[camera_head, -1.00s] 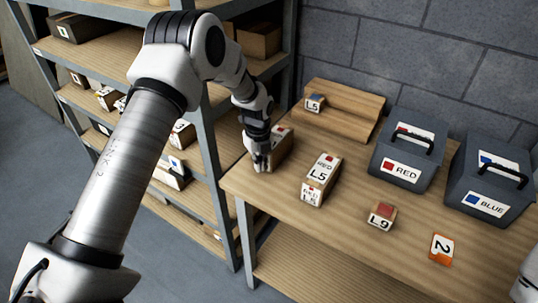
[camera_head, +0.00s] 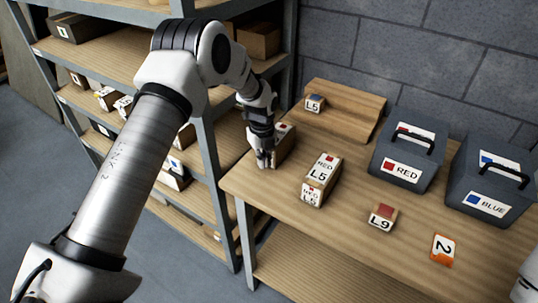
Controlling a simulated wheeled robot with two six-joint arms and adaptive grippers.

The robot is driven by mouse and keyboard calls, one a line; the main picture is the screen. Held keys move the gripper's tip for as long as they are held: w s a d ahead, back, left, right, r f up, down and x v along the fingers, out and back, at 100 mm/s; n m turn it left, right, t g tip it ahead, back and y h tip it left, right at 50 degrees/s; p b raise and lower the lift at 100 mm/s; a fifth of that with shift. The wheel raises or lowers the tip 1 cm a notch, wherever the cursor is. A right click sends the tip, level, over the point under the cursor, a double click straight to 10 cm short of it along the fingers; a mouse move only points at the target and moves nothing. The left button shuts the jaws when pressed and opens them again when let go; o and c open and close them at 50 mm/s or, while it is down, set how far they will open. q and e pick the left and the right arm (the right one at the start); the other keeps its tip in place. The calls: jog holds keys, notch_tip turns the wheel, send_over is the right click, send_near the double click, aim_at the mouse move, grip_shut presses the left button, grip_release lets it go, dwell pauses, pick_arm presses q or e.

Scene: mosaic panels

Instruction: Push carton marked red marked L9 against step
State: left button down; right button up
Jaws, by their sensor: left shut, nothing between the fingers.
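A brown carton (camera_head: 287,146) with a white label and a red mark stands at the back left of the table, partly hidden by my left gripper; its number cannot be read. My left gripper (camera_head: 266,164) is shut and empty, low at the carton's near left side, seemingly touching it. The wooden step (camera_head: 350,122) lies along the wall, just right of and behind this carton. Another carton (camera_head: 321,181) reads RED L5. A small block (camera_head: 382,217) with a red patch reads L9. My right gripper is out of view.
A small L5 block (camera_head: 315,103) with a blue mark sits on the step. Dark boxes labelled RED (camera_head: 405,150) and BLUE (camera_head: 490,185) stand at the right. An orange block (camera_head: 443,249) reads 2. A metal shelf (camera_head: 208,165) stands close left of the table (camera_head: 300,232).

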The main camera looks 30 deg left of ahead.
aim_at(286, 132)
pick_arm(q)
jog(key=shift+w+d+b, duration=0.1)
jog(key=shift+w+b, duration=0.35)
jog(key=shift+w, duration=1.2)
jog(key=shift+w, duration=0.15)
jog(key=shift+w+d+b, duration=0.15)
jog(key=shift+w+b, duration=0.45)
jog(key=shift+w, duration=0.8)
jog(key=shift+w, duration=0.1)
jog(key=shift+w, duration=0.4)
jog(key=shift+w+b, duration=0.15)
jog(key=shift+b, duration=0.15)
